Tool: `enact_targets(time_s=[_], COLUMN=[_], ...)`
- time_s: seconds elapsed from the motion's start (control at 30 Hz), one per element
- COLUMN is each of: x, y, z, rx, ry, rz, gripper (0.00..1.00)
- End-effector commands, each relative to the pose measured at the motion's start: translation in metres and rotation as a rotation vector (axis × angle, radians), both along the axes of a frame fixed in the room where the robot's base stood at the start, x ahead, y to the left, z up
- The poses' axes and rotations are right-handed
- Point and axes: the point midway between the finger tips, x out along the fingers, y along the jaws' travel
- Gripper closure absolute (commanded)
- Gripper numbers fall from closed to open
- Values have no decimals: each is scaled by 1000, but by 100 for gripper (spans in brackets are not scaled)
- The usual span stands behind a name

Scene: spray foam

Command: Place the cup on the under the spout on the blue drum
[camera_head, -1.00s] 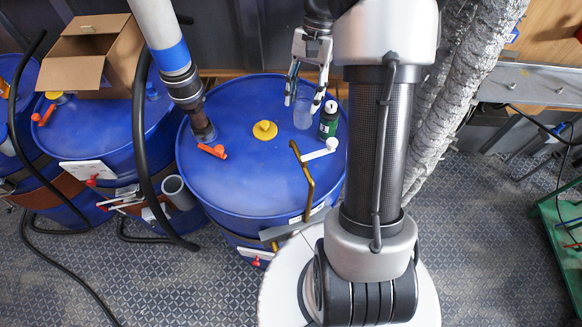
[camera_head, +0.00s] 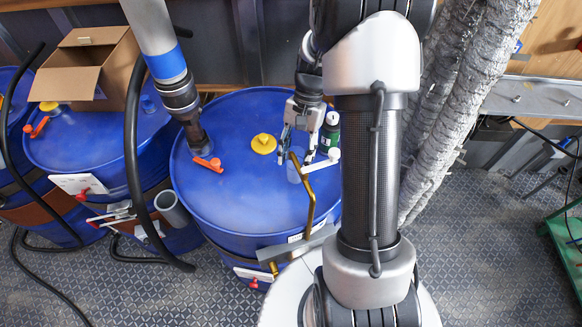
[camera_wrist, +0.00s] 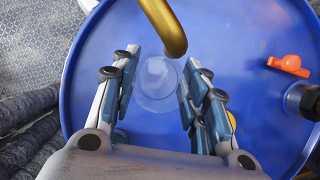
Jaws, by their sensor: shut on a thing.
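The clear cup (camera_head: 294,173) is between the fingers of my gripper (camera_head: 297,152), above the top of the blue drum (camera_head: 225,200). My gripper is shut on the cup. In the wrist view, the see-through cup (camera_wrist: 157,82) shows between the two fingers. The brass spout (camera_head: 309,200) stands at the drum's front right and bends over the top. In the wrist view, the spout's rounded end (camera_wrist: 168,35) is just beyond the cup and close to it. I cannot tell whether the cup touches the drum top.
A dark green bottle (camera_head: 330,132) stands behind my gripper. A yellow cap (camera_head: 263,143) and an orange valve handle (camera_head: 208,164) are on the drum top. A thick hose (camera_head: 180,95) enters the drum at left. The drum's left front top is clear.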

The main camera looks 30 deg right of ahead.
Motion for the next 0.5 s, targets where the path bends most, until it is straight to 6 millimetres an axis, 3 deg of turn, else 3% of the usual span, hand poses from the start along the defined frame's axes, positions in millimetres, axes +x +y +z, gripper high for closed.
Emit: enact_targets(time_s=[0.2,0.3,0.5], x=[-18,-17,-16], y=[27,26,25], z=[-5,-13,-12], rx=[1,1,1], ry=[1,1,1], rz=[0,-1,0], gripper=[79,79,79])
